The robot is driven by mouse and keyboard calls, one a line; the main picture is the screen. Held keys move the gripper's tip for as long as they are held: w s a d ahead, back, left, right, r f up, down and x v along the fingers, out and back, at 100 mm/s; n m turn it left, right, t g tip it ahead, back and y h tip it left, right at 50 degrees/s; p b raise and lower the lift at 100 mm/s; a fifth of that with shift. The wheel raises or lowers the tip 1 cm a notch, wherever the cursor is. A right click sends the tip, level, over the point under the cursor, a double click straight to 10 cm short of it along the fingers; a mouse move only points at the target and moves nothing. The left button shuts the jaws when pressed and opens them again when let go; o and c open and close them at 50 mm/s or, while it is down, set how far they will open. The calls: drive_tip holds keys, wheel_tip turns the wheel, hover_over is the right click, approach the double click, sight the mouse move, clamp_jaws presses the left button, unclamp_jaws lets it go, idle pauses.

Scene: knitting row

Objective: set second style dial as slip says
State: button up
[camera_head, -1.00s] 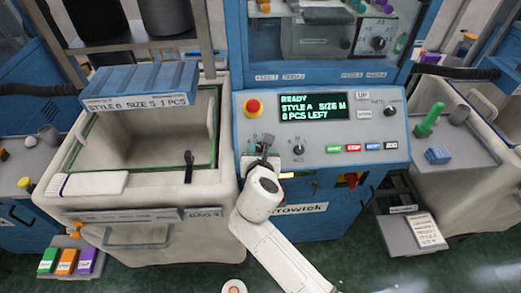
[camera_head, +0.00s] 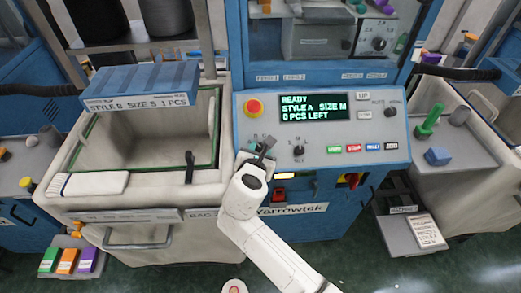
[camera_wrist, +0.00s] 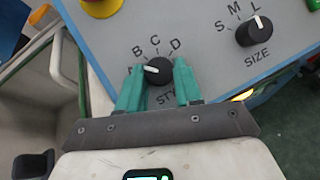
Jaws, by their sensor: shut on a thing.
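The black style dial (camera_wrist: 158,70) sits between the two teal fingers of my gripper (camera_wrist: 159,84) in the wrist view, and the fingers are shut on it. Its white mark points left, toward A, which the left finger partly hides; B, C and D show above. In the head view my gripper (camera_head: 262,150) is at the left part of the control panel (camera_head: 320,150) and hides the style dial. A paper strip (camera_head: 140,103) on the blue ledge reads STYLE B SIZE S 1 PCS. The green display (camera_head: 313,107) reads READY, STYLE A SIZE M, 0 PCS LEFT.
The size dial (camera_wrist: 254,31) is just right of the style dial. A red stop button (camera_head: 253,107) is above my gripper. Coloured buttons (camera_head: 354,148) line the panel's lower right. A printed sheet (camera_head: 425,230) lies lower right, too small to read.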

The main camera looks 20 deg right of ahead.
drive_tip(key=m+g, duration=0.1)
drive_tip(key=m, duration=0.1)
drive_tip(key=m+g+h, duration=0.1)
drive_tip(key=m, duration=0.2)
drive_tip(key=m+g+p, duration=0.1)
drive_tip(key=m, duration=0.1)
drive_tip(key=shift+w+a+r+h, duration=0.2)
drive_tip(key=shift+w+h, duration=0.05)
drive_tip(key=shift+h, duration=0.15)
drive_tip(key=m+g, duration=0.1)
drive_tip(key=m, duration=0.2)
drive_tip(key=m+g+p, duration=0.1)
drive_tip(key=m+g, duration=0.1)
drive_tip(key=m, duration=0.1)
drive_tip(key=shift+w+m, duration=0.2)
drive_tip(key=shift+m, duration=0.1)
drive_tip(key=shift+g, duration=0.3)
drive_tip(key=o, duration=1)
drive_tip(key=shift+o, duration=0.2)
drive_tip(key=shift+r, duration=0.1)
drive_tip(key=b+v, duration=0.1)
drive_tip(key=v, duration=0.9)
drive_tip(key=shift+s+r, duration=0.15)
drive_tip(key=shift+r, duration=0.2)
drive_tip(key=shift+a, duration=0.1)
